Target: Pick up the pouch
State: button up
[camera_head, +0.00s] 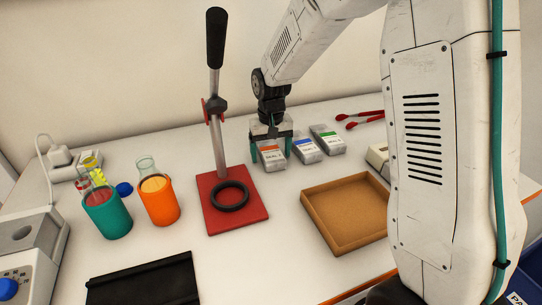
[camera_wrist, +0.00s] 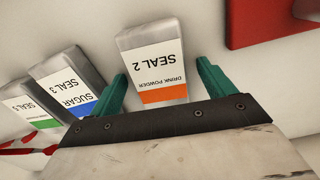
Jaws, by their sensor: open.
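Three silver pouches lie in a row on the table. The orange-striped pouch (camera_head: 271,157) is leftmost in the head view. In the wrist view this orange-striped pouch (camera_wrist: 155,62) reads "DRINK POWDER" and "SEAL 2". The blue-striped pouch (camera_head: 306,148) is beside it and reads "SUGAR" and "SEAL 3" in the wrist view (camera_wrist: 74,82). The green-striped pouch (camera_head: 327,139) is at the right end. My gripper (camera_head: 271,146) is open with green fingers, over the orange-striped pouch. In the wrist view its fingertips (camera_wrist: 161,70) lie either side of that pouch; contact cannot be told.
A red stand (camera_head: 208,225) with a black ring and upright lever stands left of the pouches. A brown tray (camera_head: 318,232) is in front of them. Red-handled tongs (camera_head: 360,119) lie behind right. Orange (camera_head: 160,205) and teal (camera_head: 107,217) cups stand at left.

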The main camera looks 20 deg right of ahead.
jog(key=c, duration=1.1)
